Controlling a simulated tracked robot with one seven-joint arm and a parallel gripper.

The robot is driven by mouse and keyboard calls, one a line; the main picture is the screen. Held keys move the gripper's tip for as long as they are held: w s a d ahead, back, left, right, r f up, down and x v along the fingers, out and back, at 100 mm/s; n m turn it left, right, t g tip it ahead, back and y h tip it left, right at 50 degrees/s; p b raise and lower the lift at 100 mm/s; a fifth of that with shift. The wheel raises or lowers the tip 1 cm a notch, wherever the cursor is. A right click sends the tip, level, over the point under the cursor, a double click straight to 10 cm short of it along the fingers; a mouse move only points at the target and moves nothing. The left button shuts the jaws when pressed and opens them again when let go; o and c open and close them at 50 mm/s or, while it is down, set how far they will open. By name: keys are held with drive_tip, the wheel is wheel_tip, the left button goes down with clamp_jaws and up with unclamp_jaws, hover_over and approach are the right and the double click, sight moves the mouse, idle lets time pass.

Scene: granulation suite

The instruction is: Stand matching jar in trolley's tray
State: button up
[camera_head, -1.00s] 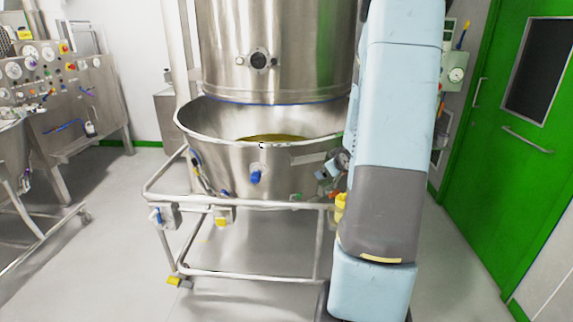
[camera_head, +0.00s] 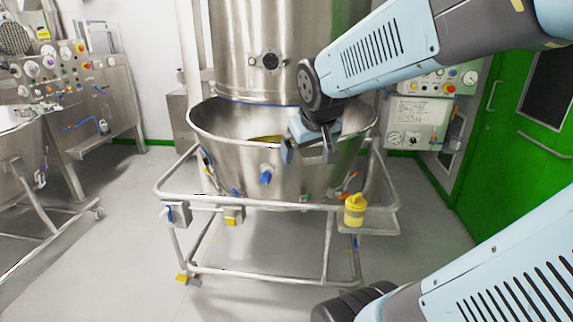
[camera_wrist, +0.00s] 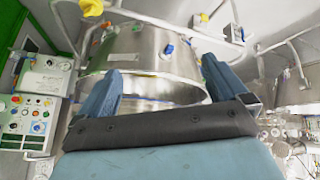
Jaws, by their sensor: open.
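A yellow jar (camera_head: 354,209) with a pale band stands upright on the small tray (camera_head: 383,222) at the right end of the trolley (camera_head: 270,207). The trolley carries a large steel bowl (camera_head: 228,165). My gripper (camera_head: 312,157) is open and empty in front of the bowl's right side, above and left of the jar. In the wrist view my gripper's two blue fingers (camera_wrist: 160,88) are spread, with the bowl (camera_wrist: 150,55) beyond them. A yellow item (camera_wrist: 92,7) shows at the top of the wrist view; I cannot tell if it is the jar.
A steel column (camera_head: 270,62) stands over the bowl. A control panel (camera_head: 420,110) hangs on the wall beside the green door (camera_head: 530,130). A steel machine (camera_head: 85,105) with gauges stands at left. The floor (camera_head: 120,240) left of the trolley is clear.

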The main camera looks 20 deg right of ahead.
drive_tip(key=s+a+r+g+y, duration=0.1)
drive_tip(key=s+a+y, duration=0.1)
drive_tip(key=s+a, duration=0.5)
drive_tip(key=shift+s+a+r, duration=0.3)
drive_tip(key=shift+s+r, duration=0.05)
drive_tip(key=shift+s, duration=0.9)
